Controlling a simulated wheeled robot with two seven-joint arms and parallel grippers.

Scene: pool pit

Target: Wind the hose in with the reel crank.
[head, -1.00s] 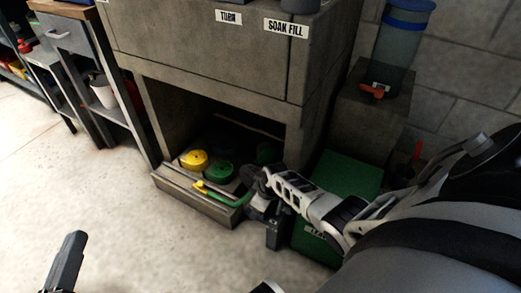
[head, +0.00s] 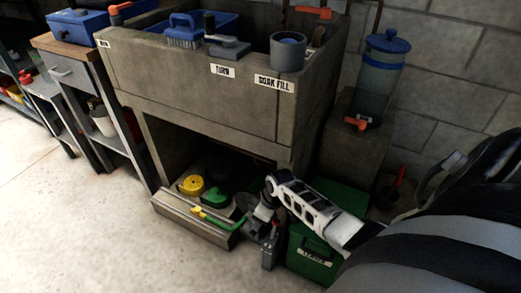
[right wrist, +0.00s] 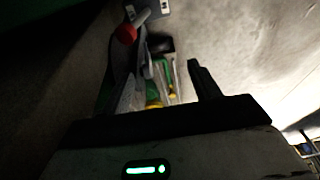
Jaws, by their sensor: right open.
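A green hose (head: 222,225) with a yellow end piece (head: 198,212) lies along the front ledge under the stone sink. Its right end runs toward a dark round part, which I cannot clearly tell as the reel, beside my right gripper (head: 268,245). My right gripper is low, between the ledge and a green box. In the right wrist view the right gripper (right wrist: 166,88) is open, with green and yellow bits beyond its fingers. A red knob (right wrist: 126,34) on a grey part shows past the left finger; it may be the crank handle. My left gripper is out of view.
Yellow and green round items (head: 191,185) sit in the recess under the sink (head: 190,85). The green box (head: 310,262) stands close to the right of my right gripper. The floor (head: 90,220) in front is clear.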

